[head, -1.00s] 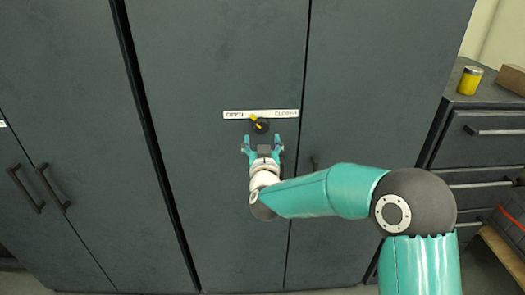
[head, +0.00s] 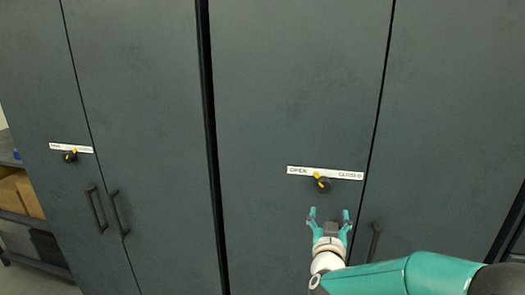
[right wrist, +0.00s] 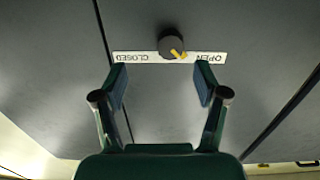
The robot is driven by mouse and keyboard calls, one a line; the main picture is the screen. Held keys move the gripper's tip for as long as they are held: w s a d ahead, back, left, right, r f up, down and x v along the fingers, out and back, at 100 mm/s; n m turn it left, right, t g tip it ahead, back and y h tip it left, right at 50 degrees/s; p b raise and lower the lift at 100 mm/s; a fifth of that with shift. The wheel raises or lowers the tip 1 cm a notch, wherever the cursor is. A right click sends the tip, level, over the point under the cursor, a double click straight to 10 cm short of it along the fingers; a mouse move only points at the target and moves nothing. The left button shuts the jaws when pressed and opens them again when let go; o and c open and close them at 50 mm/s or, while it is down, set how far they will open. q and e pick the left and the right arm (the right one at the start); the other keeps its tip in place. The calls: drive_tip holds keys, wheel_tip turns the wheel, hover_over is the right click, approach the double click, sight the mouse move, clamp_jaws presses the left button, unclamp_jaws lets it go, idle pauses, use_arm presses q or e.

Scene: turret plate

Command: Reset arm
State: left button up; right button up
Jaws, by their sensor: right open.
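My right gripper (head: 329,214) is open and empty, just below a black knob (head: 324,185) with a yellow pointer on a dark grey cabinet door. The pointer tilts to the upper left, toward the OPEN end of the white OPEN/CLOSED label (head: 340,173). In the right wrist view the knob (right wrist: 171,43) sits beyond the open fingers (right wrist: 161,84), apart from them. There the label (right wrist: 140,57) appears upside down, and the pointer leans toward OPEN. My left gripper is not in view.
A second cabinet at left has its own black knob (head: 70,157) with a label, and two bar handles (head: 119,213). A dark handle (head: 374,242) is right of my right gripper. Shelves with a brown box (head: 27,194) stand at far left.

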drive_tip(key=s+d+f+n+g+y, duration=0.1)
drive_tip(key=s+d+f+g, duration=0.15)
drive_tip(key=f, duration=1.35)
drive_tip(key=s+a+f+n+g+y, duration=0.1)
drive_tip(key=s+f+g+y, duration=0.15)
drive_tip(key=s+f, duration=0.4)
drive_tip(key=s+a+f+g+y, duration=0.1)
drive_tip(key=s+a+f+g, duration=0.15)
drive_tip(key=f, duration=0.65)
drive_tip(key=s+a+f+g+y, duration=0.2)
drive_tip(key=s+a+f+g, duration=0.2)
drive_tip(key=s, duration=0.7)
drive_tip(key=s+a+f+m+g+y, duration=0.1)
drive_tip(key=s+a+f+g+y, duration=0.2)
drive_tip(key=s, duration=0.9)
drive_tip(key=shift+a+f+g, duration=0.75)
drive_tip(key=shift+f+g, duration=0.2)
